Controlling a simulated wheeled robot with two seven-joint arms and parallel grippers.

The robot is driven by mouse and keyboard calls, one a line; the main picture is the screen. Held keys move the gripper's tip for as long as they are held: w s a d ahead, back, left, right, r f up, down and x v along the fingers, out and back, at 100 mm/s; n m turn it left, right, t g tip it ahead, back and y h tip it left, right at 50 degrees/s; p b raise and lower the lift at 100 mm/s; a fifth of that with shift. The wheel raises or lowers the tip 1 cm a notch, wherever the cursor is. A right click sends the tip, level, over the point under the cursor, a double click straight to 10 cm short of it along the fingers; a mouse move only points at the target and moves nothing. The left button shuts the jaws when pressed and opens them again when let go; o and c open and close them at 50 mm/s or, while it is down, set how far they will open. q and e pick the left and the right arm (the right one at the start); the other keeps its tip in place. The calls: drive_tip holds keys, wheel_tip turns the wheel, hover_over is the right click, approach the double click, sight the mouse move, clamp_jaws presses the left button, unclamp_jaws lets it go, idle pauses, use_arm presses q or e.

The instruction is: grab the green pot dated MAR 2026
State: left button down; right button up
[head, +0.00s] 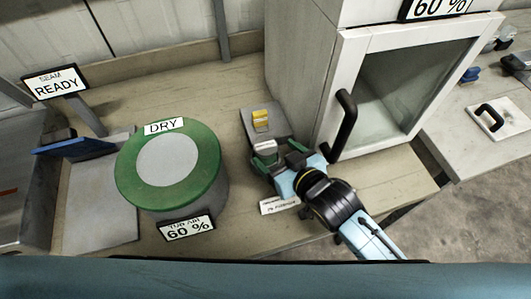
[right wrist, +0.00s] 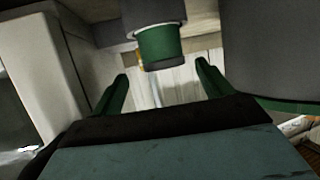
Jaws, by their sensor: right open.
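A small green pot with a grey upper part (right wrist: 160,45) shows ahead of my right gripper (right wrist: 162,72) in the right wrist view, which looks upside down. In the head view a small pale-topped item (head: 264,146), seemingly this pot, stands at the front of a grey pad. My right gripper (head: 268,158) is open, its green fingers close to it. In the right wrist view the pot lies beyond the fingertips, roughly between their lines. I cannot read any date on it. My left gripper is not in view.
A yellow item (head: 260,119) stands on the grey pad (head: 286,133) just behind. A large drum with a green rim (head: 205,150), marked DRY, is to the left. A white cabinet (head: 295,70) with a black handle (head: 344,125) is close on the right. A card (head: 280,205) lies in front.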

sight(269, 150)
drive_tip(key=x, duration=0.3)
drive_tip(key=shift+w+a+f, duration=0.15)
drive_tip(key=shift+w+a, duration=0.05)
drive_tip(key=shift+a, duration=0.2)
drive_tip(key=shift+w+a+f, duration=0.2)
drive_tip(key=shift+w+a, duration=0.1)
drive_tip(key=shift+w, duration=0.1)
drive_tip(key=shift+c, duration=0.6)
drive_tip(key=c, duration=1)
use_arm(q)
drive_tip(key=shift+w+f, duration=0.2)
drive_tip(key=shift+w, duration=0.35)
use_arm(e)
drive_tip(key=shift+r, duration=0.1)
